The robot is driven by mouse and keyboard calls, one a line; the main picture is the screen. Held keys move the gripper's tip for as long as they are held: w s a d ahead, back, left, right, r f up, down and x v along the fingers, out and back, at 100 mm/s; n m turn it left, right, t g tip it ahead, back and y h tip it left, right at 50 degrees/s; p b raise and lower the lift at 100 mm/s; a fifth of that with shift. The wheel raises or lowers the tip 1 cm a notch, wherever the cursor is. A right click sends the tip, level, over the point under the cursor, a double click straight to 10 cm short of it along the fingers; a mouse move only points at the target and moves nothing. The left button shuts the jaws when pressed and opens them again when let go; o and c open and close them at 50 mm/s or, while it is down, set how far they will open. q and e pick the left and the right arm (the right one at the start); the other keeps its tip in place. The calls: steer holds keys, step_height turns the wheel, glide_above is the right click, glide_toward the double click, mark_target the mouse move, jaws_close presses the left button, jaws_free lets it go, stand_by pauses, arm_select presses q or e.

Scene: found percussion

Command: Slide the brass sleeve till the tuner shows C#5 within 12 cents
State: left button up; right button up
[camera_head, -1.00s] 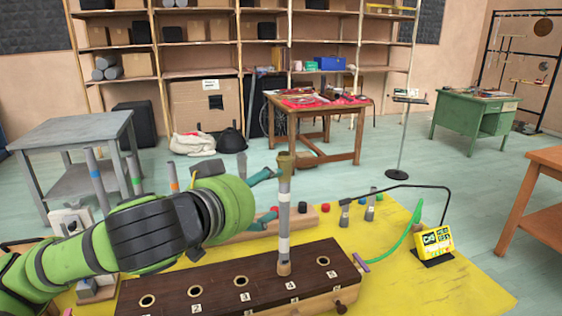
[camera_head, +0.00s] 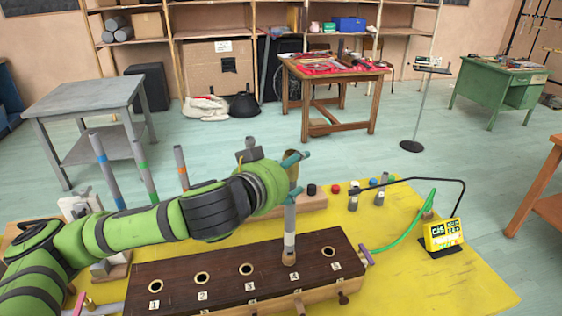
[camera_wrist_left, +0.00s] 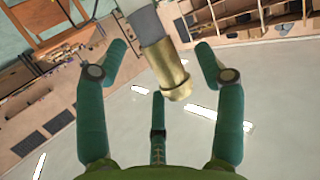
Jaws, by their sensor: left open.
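A grey tube with a white band (camera_head: 290,222) stands upright in hole 4 of the dark wooden block (camera_head: 220,268). In the left wrist view the brass sleeve (camera_wrist_left: 165,68) sits on the tube's end. My left gripper (camera_head: 294,173) is at the tube's top, and its hand and fingers largely hide the sleeve in the head view. In the wrist view its teal fingers (camera_wrist_left: 160,50) are open on either side of the sleeve, with visible gaps.
Several upright tubes with coloured bands (camera_head: 144,170) stand at the left, behind my arm. Behind the block are a wooden rack (camera_head: 300,205) and small coloured-cap pieces (camera_head: 353,200). A green hose (camera_head: 410,236) and black cable run near the tuner. The yellow mat's right front (camera_head: 440,290) is clear.

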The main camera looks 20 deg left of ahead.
arm_select(q)
steer(key=shift+x, duration=1.1)
steer(key=c, duration=1.2)
arm_select(e)
steer(key=shift+w+r, duration=0.15)
steer(key=shift+r, duration=0.1)
